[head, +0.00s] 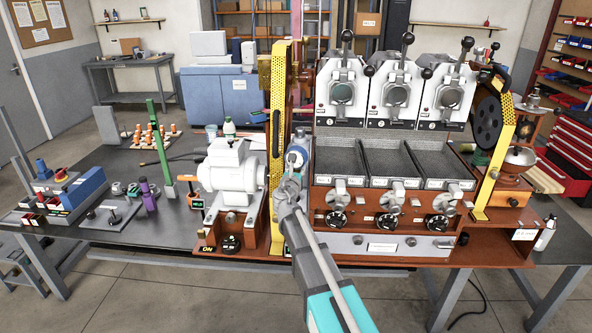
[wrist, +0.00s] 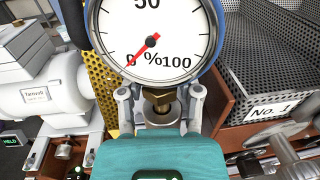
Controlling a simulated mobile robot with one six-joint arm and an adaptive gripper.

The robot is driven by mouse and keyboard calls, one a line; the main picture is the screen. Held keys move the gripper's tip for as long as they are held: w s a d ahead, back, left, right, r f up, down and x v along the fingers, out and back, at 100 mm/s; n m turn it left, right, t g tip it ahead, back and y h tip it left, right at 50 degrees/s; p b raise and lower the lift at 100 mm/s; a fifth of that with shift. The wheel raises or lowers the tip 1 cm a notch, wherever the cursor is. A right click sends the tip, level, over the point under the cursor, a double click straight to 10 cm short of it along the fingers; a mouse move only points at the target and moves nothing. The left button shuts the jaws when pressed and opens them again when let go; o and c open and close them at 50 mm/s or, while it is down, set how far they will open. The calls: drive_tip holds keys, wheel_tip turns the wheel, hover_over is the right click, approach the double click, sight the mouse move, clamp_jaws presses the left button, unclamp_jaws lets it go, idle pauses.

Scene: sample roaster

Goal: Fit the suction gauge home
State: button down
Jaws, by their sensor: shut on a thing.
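The suction gauge has a round white dial (wrist: 182,36) with a blue-grey rim and a red needle near the 0 end. It fills the top of the wrist view, and its brass stem (wrist: 159,106) shows between the fingers. My gripper (wrist: 160,98) is shut on the gauge just below the dial. In the head view my gripper (head: 288,186) holds the gauge (head: 297,154) in front of the roaster, just right of the yellow perforated guard. The gauge's seat is hidden behind my gripper and arm, and I cannot tell if the stem touches anything.
A yellow perforated guard (head: 277,120) and a pale motor (head: 226,165) stand close on the left. Dark perforated trays (head: 338,160) lie close on the right, with knobs and handles (head: 336,218) below. Three roaster drums (head: 342,92) stand behind.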

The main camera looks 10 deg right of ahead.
drive_tip(key=shift+f+b, duration=1.15)
drive_tip(key=shift+f, duration=0.1)
drive_tip(key=shift+c, duration=1)
unclamp_jaws()
drive_tip(key=shift+s, duration=0.15)
drive_tip(key=v, duration=1.1)
drive_tip(key=shift+s, duration=0.35)
drive_tip(key=shift+a+r, duration=0.1)
drive_tip(key=shift+a, duration=0.05)
